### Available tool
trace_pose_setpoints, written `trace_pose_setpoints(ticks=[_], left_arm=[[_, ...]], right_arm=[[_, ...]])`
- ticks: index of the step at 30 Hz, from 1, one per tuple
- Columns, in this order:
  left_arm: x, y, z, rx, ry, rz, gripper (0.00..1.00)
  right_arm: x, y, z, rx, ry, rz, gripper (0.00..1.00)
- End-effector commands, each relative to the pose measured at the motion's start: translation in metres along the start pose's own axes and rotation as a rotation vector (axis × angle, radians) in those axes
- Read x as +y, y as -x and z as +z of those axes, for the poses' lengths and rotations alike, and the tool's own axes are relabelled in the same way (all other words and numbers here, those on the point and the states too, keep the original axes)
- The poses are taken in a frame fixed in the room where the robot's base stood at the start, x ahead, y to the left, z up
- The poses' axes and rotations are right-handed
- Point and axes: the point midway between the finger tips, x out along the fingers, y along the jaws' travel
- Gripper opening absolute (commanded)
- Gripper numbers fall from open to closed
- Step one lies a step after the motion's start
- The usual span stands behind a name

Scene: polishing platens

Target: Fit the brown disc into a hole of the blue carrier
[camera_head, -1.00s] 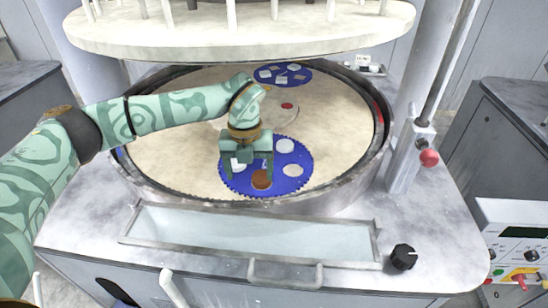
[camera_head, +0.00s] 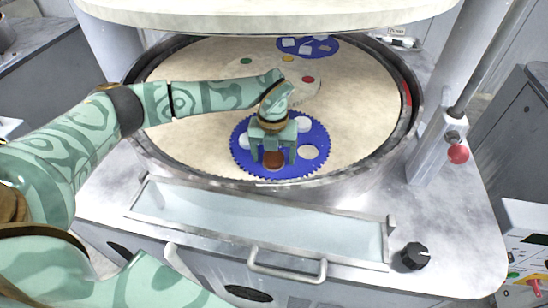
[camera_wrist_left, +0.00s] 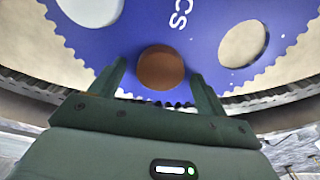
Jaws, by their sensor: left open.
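The brown disc (camera_head: 273,160) is at the front part of the blue carrier (camera_head: 241,168), close to its toothed edge. In the left wrist view the brown disc (camera_wrist_left: 161,68) appears round, with blue around it. I cannot tell whether it sits flush in a hole. My left gripper (camera_head: 273,157) points down over the carrier, open, with one finger on each side of the disc. A gap shows between each finger and the disc in the wrist view. Pale round areas (camera_head: 308,152) show elsewhere on the carrier, partly hidden by the gripper. My right gripper is out of view.
The carrier lies on a beige platen (camera_head: 355,110) inside a raised dark rim. A second blue carrier (camera_head: 325,47) with pale pieces is at the back. A pale upper plate (camera_head: 270,12) hangs above. A trough (camera_head: 260,228) and a handle (camera_head: 287,273) are in front.

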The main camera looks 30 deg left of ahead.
Motion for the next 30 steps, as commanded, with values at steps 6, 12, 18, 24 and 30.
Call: trace_pose_setpoints(ticks=[6, 12, 18, 24, 30], left_arm=[[0.0, 0.0, 0.0, 0.0, 0.0, 0.0, 0.65], [0.0, 0.0, 0.0, 0.0, 0.0, 0.0, 0.25], [0.0, 0.001, 0.0, -0.001, 0.0, 0.0, 0.21], [0.0, 0.011, 0.0, -0.001, 0.0, -0.001, 0.21], [-0.001, 0.04, 0.0, -0.002, 0.0, -0.001, 0.21]], right_arm=[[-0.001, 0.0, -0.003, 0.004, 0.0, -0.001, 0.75], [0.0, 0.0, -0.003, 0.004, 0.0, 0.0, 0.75], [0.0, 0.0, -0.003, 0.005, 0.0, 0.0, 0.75], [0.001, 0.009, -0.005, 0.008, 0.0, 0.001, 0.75], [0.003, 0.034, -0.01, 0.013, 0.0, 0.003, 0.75]])
